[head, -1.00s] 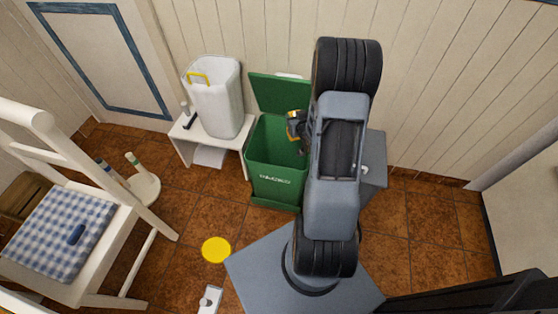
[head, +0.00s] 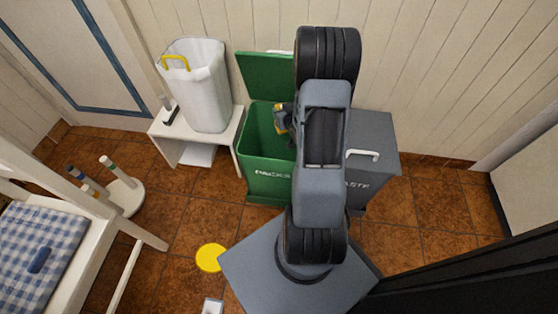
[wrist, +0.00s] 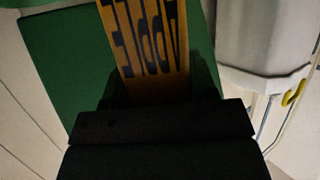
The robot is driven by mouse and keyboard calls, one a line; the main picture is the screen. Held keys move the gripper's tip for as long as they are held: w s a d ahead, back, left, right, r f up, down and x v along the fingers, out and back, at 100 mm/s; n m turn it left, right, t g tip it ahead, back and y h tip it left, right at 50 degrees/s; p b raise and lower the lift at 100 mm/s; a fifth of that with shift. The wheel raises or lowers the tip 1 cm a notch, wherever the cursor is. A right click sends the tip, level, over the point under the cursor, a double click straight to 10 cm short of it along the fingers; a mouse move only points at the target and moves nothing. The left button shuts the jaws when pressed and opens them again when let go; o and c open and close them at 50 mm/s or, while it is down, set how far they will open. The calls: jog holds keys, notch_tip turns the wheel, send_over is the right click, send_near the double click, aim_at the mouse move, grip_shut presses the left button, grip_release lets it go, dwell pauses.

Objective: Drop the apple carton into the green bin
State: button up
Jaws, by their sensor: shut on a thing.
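The apple carton (wrist: 150,45) is orange-yellow with dark "APPLE" lettering in the wrist view. My gripper (wrist: 155,103) is shut on it. In the head view, a small yellow part of the carton (head: 279,126) shows at my gripper (head: 284,118), over the mouth of the green bin (head: 265,180). My arm hides the bin's right side. The bin's green lid (head: 265,78) stands open against the wall, and green also fills the left of the wrist view. How deep the carton sits relative to the rim I cannot tell.
A grey bin (head: 375,130) with a white handle stands right of the green one, partly behind my arm. A tall white container (head: 200,95) stands on a white bench (head: 168,148) at left. A yellow disc (head: 211,258) lies on the tiled floor. A chair (head: 75,268) is at lower left.

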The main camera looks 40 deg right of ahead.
jog(key=shift+f+b, duration=1.15)
jog(key=shift+f, duration=0.9)
jog(key=o, duration=1)
jog(key=shift+r, duration=0.1)
